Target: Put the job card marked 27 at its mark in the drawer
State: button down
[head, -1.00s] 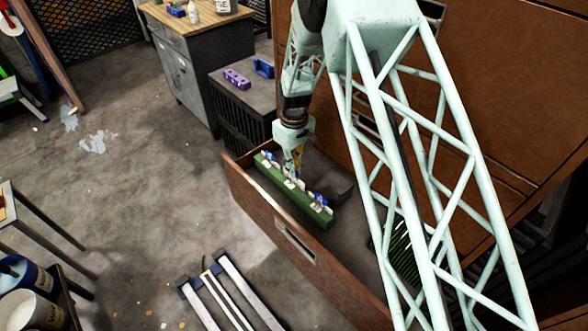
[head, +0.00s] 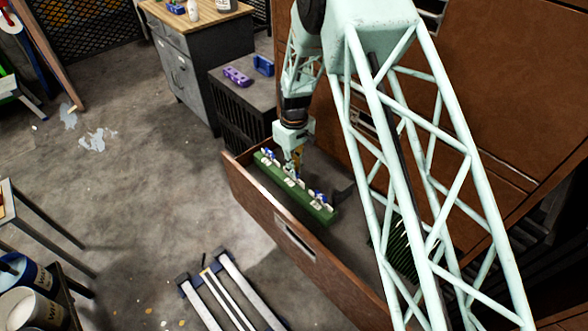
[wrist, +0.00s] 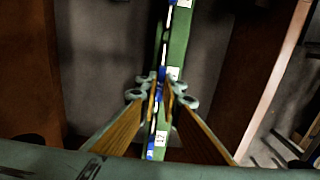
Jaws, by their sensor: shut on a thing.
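A green rack (head: 316,210) stands along the inside of the open brown drawer (head: 262,205); it also shows in the wrist view (wrist: 182,40) as a long green strip. Blue-and-white pieces with small white labels stand along it, but I cannot read the numbers. My gripper (head: 295,170) points down over the middle of the rack. In the wrist view its fingertips (wrist: 163,92) are shut on a thin blue-edged card (wrist: 162,74) at the rack. The fingers partly hide the card, and I cannot tell whether it is seated in the rack.
The drawer's front wall is close to the rack. A dark green ribbed item (head: 402,245) lies farther along the drawer, partly behind my arm. A dark crate-like stand (head: 240,105) with purple (head: 237,77) and blue (head: 263,66) items stands beyond the drawer.

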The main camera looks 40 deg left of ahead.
jog(key=shift+f, duration=0.3)
jog(key=c, duration=2.4)
grip_release()
jog(key=shift+r, duration=0.15)
jog(key=shift+r+p, duration=1.3)
jog(key=shift+r, duration=2.05)
jog(key=shift+r, duration=0.1)
